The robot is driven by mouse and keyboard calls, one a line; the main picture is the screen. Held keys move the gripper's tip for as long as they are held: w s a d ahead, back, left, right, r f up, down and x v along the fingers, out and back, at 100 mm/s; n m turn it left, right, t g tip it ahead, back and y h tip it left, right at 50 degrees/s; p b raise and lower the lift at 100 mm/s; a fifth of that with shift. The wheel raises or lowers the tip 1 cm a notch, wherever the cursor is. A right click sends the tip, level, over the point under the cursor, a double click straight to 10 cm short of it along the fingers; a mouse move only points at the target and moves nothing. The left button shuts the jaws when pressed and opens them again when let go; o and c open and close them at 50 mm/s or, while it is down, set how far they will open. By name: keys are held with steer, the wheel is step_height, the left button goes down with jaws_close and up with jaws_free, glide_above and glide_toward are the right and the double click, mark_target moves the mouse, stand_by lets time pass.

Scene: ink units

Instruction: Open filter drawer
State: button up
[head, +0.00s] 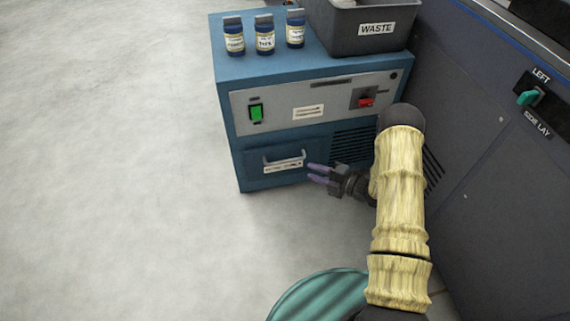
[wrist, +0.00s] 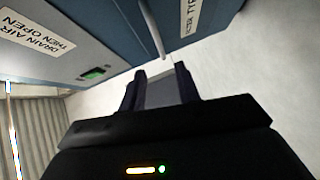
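The filter drawer (head: 265,168) is at the lower left front of the blue cabinet in the head view, with a light bar handle (head: 284,158) and a label below it. The drawer front looks flush with the cabinet. In the wrist view the handle (wrist: 152,28) shows as a pale bar beside a "FILTER TYPE" label (wrist: 195,15). My gripper (head: 318,174) is just right of the drawer and apart from the handle. In the wrist view my gripper (wrist: 160,85) has its two fingers spread with nothing between them.
The blue cabinet (head: 300,66) has a green switch (head: 256,112), a red switch (head: 365,101) and a "DRAIN AIR THEN OPEN" label (wrist: 38,35). Several bottles and a waste bin (head: 360,35) stand on top. A grey machine (head: 490,170) bounds the right. Floor is free left.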

mark_target(285, 161)
steer(key=b+x, duration=0.5)
steer(key=x, duration=0.7)
steer(key=shift+w, duration=0.1)
jaws_close()
